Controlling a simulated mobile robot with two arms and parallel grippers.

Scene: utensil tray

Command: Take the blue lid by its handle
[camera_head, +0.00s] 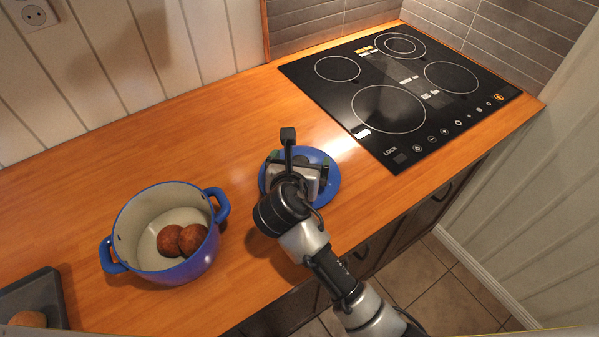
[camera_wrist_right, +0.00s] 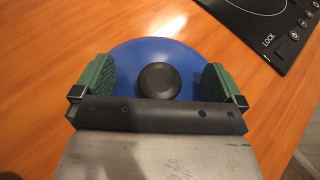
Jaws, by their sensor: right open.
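The blue lid (camera_head: 329,186) lies on the wooden counter between the pot and the cooktop. In the right wrist view the lid (camera_wrist_right: 135,62) shows with its round black handle (camera_wrist_right: 158,81) near its middle. My right gripper (camera_wrist_right: 158,85) is open over the lid. Its green finger pads stand on either side of the handle, with a gap on both sides. In the head view the gripper (camera_head: 298,165) and wrist cover much of the lid and hide the handle. My left gripper is not in view.
A blue pot (camera_head: 183,272) holding two brown round items (camera_head: 192,238) stands left of the lid. A dark tray (camera_head: 38,291) with a round item lies at the lower left. A black cooktop (camera_head: 395,90) is set in the counter behind right. Counter (camera_head: 240,120) behind the lid is clear.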

